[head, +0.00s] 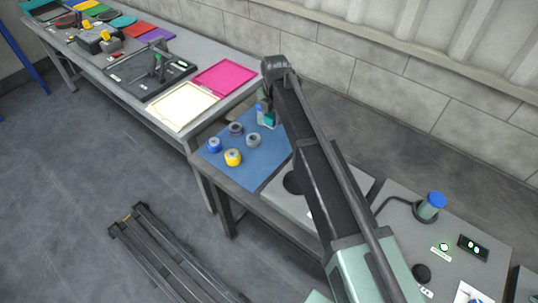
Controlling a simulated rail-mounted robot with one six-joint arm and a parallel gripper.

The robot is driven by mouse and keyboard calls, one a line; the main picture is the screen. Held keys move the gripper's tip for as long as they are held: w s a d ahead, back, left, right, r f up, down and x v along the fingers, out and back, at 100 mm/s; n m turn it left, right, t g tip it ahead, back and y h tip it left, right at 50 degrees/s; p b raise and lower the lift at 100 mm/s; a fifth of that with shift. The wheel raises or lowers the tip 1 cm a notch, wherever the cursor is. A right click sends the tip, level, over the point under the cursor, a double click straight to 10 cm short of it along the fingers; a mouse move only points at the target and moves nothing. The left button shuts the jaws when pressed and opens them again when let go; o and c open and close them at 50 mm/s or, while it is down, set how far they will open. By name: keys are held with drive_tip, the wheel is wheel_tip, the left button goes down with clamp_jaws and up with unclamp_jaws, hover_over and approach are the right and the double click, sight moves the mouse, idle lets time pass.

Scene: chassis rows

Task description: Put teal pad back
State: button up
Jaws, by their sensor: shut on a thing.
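My gripper (265,112) is at the far end of my arm, low over the back right part of a blue mat (256,172). It is small in the head view and partly hidden by my arm. It is shut on a small teal thing, which looks like the teal pad (270,119). I cannot tell whether the pad touches the mat. Several round pads or rolls stand on the mat to the left of my gripper: a blue one (214,145), a yellow one (233,157), a grey one (253,140) and a dark one (236,128).
A grey plate with a dark round spot (293,183) lies right of the mat, partly behind my arm. A blue-capped jar (431,207) stands farther right. The back bench holds a cream tray (182,105), a magenta tray (224,77) and a black tray (150,72). The mat's front is clear.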

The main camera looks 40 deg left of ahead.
sight(273, 155)
wheel_tip(273, 155, down, 18)
drive_tip(key=b, duration=1.5)
drive_tip(key=shift+a+r, duration=0.1)
drive_tip(key=shift+r, duration=0.45)
drive_tip(key=shift+f, duration=0.3)
drive_tip(key=o, duration=0.8)
drive_tip(key=shift+r, duration=0.1)
drive_tip(key=shift+o, duration=0.2)
wheel_tip(273, 155, up, 13)
drive_tip(key=p, duration=1.2)
drive_tip(key=shift+f+p, duration=0.2)
drive_tip(key=shift+p, duration=0.1)
drive_tip(key=shift+f, duration=0.1)
